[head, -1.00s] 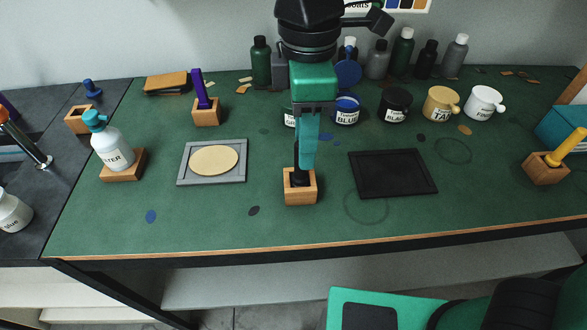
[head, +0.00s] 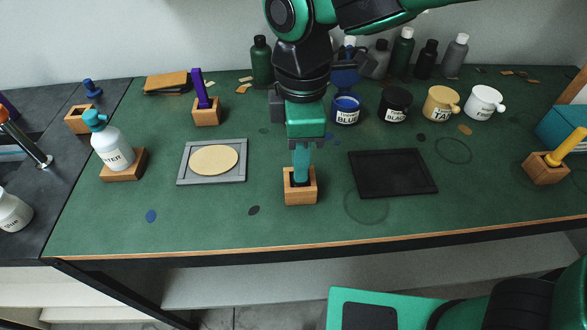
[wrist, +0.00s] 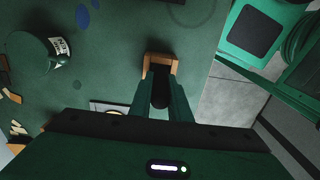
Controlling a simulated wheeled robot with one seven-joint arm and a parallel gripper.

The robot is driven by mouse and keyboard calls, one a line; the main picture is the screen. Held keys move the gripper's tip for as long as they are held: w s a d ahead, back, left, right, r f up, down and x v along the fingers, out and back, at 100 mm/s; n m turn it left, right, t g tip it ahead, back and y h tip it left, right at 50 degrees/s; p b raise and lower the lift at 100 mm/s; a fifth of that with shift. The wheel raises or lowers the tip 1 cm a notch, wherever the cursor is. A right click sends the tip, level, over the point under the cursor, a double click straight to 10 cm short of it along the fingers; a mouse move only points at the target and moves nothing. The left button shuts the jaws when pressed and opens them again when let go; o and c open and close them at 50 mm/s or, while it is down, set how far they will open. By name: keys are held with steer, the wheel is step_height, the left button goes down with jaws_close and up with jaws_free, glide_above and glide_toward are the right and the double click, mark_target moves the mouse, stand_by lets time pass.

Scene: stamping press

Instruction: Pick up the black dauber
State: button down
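The black dauber stands upright in a wooden holder block (head: 301,198) near the middle front of the green table. In the head view it is mostly hidden behind my gripper (head: 302,182). In the wrist view the black dauber (wrist: 160,92) shows as a dark rounded handle between my two green fingers, with the wooden holder (wrist: 173,58) around its far end. My gripper (wrist: 160,80) points down with one finger on each side of the dauber. I cannot tell whether the fingers touch it or stand slightly apart.
A black tray (head: 392,173) lies to the right and a grey framed pad (head: 212,162) to the left. Several paint jars, among them a blue one (head: 345,110), stand behind. A purple dauber (head: 200,88) and a yellow one (head: 567,147) stand in holders.

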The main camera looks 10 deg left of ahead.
step_height(320, 180, up, 10)
steer(key=shift+r, duration=0.1)
stand_by(0.6)
stand_by(0.4)
steer(key=shift+w, duration=0.2)
stand_by(1.1)
